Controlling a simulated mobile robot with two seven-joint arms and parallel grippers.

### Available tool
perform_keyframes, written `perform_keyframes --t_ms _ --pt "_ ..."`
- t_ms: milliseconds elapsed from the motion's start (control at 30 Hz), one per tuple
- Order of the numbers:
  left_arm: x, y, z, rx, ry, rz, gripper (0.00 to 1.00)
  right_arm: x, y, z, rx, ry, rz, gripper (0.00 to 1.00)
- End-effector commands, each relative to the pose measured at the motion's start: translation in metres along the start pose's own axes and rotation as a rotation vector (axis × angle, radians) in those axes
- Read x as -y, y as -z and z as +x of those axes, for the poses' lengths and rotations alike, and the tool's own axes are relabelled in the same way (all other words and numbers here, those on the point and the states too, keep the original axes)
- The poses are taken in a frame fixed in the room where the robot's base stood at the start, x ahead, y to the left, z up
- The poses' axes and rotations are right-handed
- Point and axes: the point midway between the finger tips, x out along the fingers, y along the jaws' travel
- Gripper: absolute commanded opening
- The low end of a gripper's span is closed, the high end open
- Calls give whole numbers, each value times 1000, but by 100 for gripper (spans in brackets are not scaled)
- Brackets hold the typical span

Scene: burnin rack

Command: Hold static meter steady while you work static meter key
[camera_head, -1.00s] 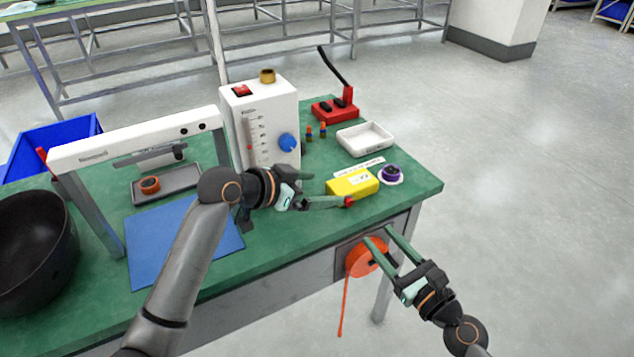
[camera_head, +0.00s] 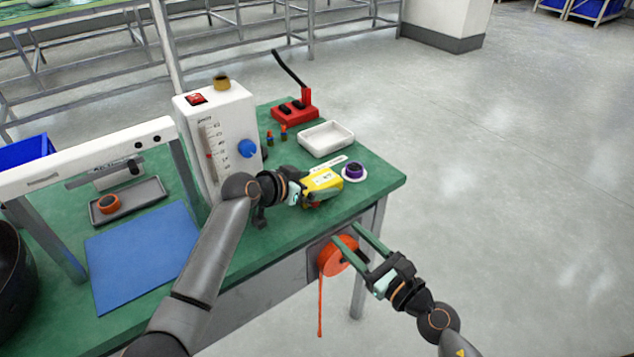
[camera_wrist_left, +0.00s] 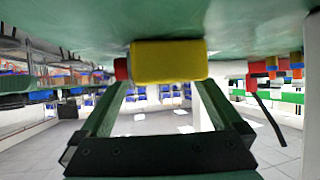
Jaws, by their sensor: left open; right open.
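The static meter, a yellow box with a pale label (camera_head: 322,181), lies on the green bench near its right front edge. A small red part, perhaps its key, shows at its near side, partly hidden in the head view; in the left wrist view a red piece (camera_wrist_left: 122,69) sits at the left end of the yellow box (camera_wrist_left: 169,62). My left gripper (camera_head: 319,190) is open at the meter, its fingers reaching to either side of it; contact is unclear. My right gripper (camera_head: 352,233) is open and empty, off the bench's front edge, lower than the top.
An orange reel (camera_head: 334,258) with a hanging strip is at the bench front, close by my right fingers. A white instrument with a blue knob (camera_head: 247,148) stands behind my left wrist. A white tray (camera_head: 326,150) and a purple spool (camera_head: 354,170) sit close to the meter.

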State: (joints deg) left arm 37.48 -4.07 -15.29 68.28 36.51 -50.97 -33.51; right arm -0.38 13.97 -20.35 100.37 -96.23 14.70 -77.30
Motion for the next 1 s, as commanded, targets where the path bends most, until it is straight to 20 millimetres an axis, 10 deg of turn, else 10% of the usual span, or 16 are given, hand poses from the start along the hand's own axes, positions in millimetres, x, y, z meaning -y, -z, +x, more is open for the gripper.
perform_keyframes --t_ms 467,1000 --pt "0 0 9 0 0 1 100 0 0 0 0 0 0 50" --pt "0 -1 9 2 -1 0 40 0 0 0 0 0 0 50"
